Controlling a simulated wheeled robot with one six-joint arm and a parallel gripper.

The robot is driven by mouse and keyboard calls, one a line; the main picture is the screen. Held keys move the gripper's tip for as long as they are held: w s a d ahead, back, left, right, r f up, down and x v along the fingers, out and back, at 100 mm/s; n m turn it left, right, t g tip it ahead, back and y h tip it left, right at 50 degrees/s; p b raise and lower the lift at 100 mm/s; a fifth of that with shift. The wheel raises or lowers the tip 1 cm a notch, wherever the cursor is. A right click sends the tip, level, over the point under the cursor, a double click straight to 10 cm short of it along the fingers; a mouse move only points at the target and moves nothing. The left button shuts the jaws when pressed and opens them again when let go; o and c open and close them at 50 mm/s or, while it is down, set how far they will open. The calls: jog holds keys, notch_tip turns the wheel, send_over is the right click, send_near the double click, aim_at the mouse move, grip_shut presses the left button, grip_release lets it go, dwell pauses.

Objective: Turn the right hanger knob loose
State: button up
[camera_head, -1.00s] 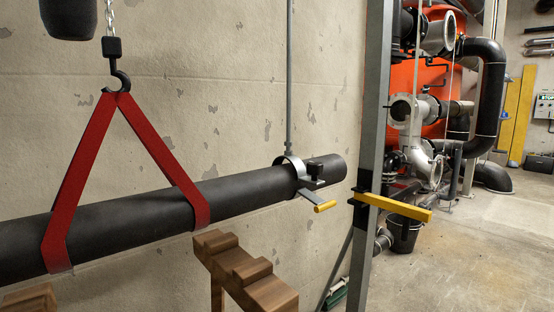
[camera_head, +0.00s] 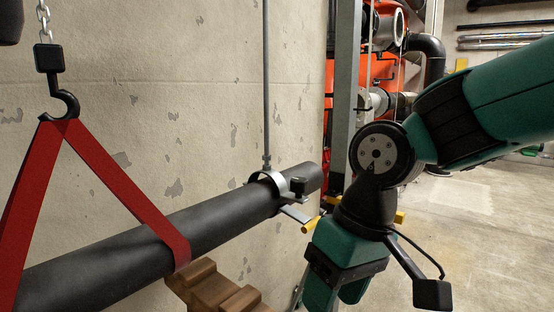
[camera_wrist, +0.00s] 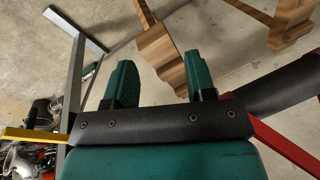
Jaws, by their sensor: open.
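The right hanger (camera_head: 270,178) is a metal clamp around the dark pipe (camera_head: 120,245), near its right end, hung from a thin vertical rod. Its black knob (camera_head: 298,187) sticks up on the clamp's right side. A flat metal bar with a yellow-tipped handle (camera_head: 310,225) sits below the knob. My gripper (camera_head: 336,294) points down to the right of and lower than the knob, apart from it. In the wrist view, the green fingers of my gripper (camera_wrist: 160,82) are spread with nothing between them. The knob is not seen in the wrist view.
A red sling (camera_head: 125,190) on a black hook (camera_head: 62,100) supports the pipe. A wooden stand (camera_head: 215,287) is under it. A grey post (camera_head: 345,90) with a yellow arm stands behind my arm. Open floor (camera_head: 460,230) lies to the right.

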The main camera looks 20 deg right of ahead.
jog(key=w+d+r+m+h+p, duration=0.2)
jog(key=w+r+m+p, duration=0.6)
jog(key=w+r+p, duration=0.5)
jog(key=m+h+p, duration=0.1)
jog(key=m+p, duration=0.5)
jog(key=m, duration=0.2)
send_near(299, 179)
notch_tip(299, 179, down, 10)
jog(key=shift+r+p, duration=0.1)
jog(key=shift+p, duration=1)
jog(key=shift+w, duration=0.1)
jog(key=c, duration=0.7)
